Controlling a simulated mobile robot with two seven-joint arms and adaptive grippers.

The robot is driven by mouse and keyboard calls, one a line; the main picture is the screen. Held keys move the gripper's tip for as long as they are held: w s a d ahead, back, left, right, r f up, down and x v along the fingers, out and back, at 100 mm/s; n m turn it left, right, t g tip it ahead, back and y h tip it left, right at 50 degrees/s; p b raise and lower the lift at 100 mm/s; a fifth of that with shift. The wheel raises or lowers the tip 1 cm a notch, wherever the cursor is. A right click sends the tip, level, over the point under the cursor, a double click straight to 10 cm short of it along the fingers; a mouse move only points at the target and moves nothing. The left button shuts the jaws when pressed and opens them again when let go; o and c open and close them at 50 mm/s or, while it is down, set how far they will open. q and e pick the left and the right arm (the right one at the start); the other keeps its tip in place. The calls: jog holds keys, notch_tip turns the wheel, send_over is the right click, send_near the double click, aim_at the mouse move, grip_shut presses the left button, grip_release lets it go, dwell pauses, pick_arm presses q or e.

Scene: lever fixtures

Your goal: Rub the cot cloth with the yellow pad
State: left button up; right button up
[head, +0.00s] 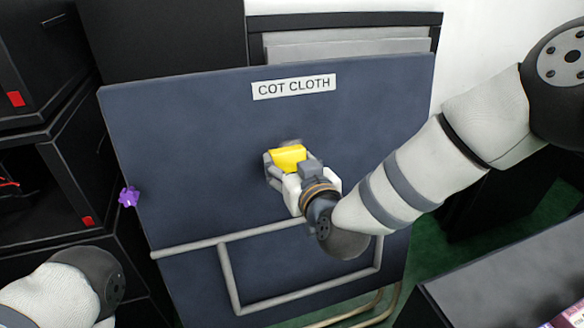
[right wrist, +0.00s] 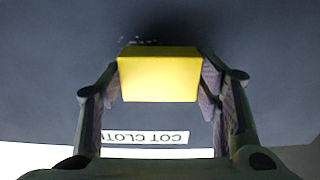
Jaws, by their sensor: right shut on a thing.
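The cot cloth (head: 190,140) is a dark blue upright panel with a white "COT CLOTH" label (head: 294,87) near its top edge. My right gripper (head: 287,163) is shut on the yellow pad (head: 288,157) in front of the middle of the cloth, below the label. In the right wrist view the yellow pad (right wrist: 158,76) sits between the two fingers, with the dark cloth (right wrist: 50,70) behind it. A small grey patch shows on the cloth just past the pad. I cannot tell whether the pad touches the cloth. Part of my left arm shows at the lower left; its gripper is out of view.
Grey tube rails (head: 228,270) cross the lower part of the panel. A purple knob-like thing (head: 129,196) is at its left edge. Black cabinets (head: 50,150) stand at the left. A dark table top (head: 500,275) is at the lower right.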

jog(key=shift+b+x, duration=0.4)
jog(key=shift+x, duration=0.5)
dwell(0.3)
jog(key=shift+w+d+r+p, duration=0.1)
jog(key=shift+w+d+p, duration=0.2)
jog(key=shift+d, duration=0.65)
jog(key=shift+w+d+p, duration=0.15)
jog(key=shift+w+d, duration=0.1)
jog(key=shift+d, duration=0.7)
jog(key=shift+s+a+p, duration=0.25)
jog(key=shift+a, duration=0.75)
jog(key=shift+s+a+p, duration=0.2)
jog(key=shift+s+a, duration=0.05)
jog(key=shift+a, duration=0.75)
